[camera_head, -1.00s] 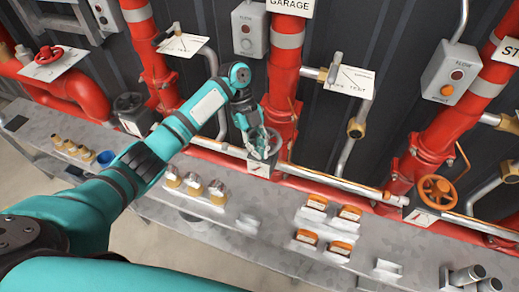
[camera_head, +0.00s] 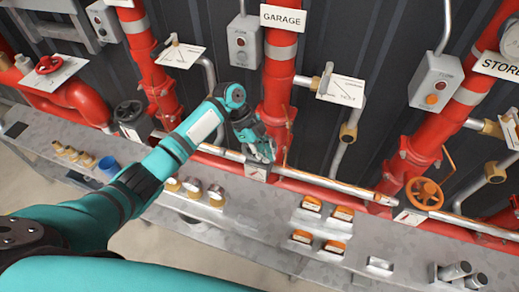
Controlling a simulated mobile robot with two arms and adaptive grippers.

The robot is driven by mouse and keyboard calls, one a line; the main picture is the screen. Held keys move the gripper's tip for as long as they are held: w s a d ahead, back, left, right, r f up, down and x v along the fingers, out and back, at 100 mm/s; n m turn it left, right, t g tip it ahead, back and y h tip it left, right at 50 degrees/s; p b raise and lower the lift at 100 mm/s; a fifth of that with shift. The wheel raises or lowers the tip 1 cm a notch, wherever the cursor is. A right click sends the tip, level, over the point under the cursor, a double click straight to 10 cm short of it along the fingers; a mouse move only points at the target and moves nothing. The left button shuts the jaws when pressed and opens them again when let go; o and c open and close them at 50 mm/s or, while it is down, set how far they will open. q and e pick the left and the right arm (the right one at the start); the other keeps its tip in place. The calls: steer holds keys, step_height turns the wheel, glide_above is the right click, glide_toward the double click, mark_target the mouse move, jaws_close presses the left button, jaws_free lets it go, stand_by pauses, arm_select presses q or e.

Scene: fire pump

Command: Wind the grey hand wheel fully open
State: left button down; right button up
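A grey hand wheel (camera_head: 268,148) sits low on the red riser under the GARAGE sign, mostly hidden behind my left gripper; only bits of its rim seem to show. My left gripper (camera_head: 262,151) is at the wheel, its fingers pointing down at the rim. Gripper and wheel overlap so closely that I cannot tell whether the fingers are closed on it. A small plate with a red mark (camera_head: 257,172) lies just below. My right gripper is not in view.
A dark hand wheel (camera_head: 128,112) is on the riser to the left, and an orange one (camera_head: 425,192) on the STORE riser. The grey bench (camera_head: 255,215) holds round brass-coloured fittings (camera_head: 193,187), orange-topped blocks (camera_head: 312,203) and a blue cup (camera_head: 108,165). A lever valve (camera_head: 326,82) juts out right of the riser.

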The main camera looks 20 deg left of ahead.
arm_select(q)
steer(key=n+p, duration=0.1)
steer(key=d+n+t+p, duration=0.1)
steer(key=n, duration=0.1)
steer(key=shift+w+d+t, duration=0.3)
steer(key=shift+w, duration=0.1)
